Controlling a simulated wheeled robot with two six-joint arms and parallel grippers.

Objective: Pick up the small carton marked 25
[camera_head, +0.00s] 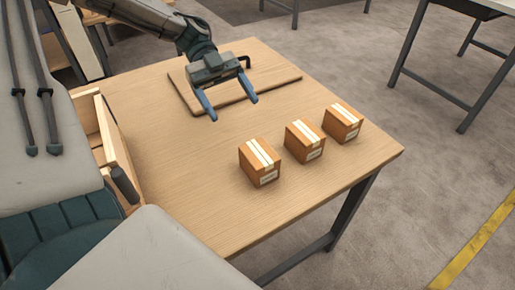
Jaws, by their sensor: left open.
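Three small brown cartons with pale tape stand apart in a slanting row on the wooden table (190,200): a near carton (255,165), a middle carton (301,143) and a far carton (340,124). Each has a white label low on one face. The print is too small to read, so I cannot tell which is marked 25. My left gripper (235,108) is open and empty, with its blue fingers spread above the table. It is behind and to the left of the cartons, touching none of them. My right gripper is not in view.
A flat wooden board with a black handle (283,75) lies on the table behind my left gripper. An open wooden box (113,150) stands at the table's left edge. The table's front middle is clear. Another table (432,82) stands at the back right.

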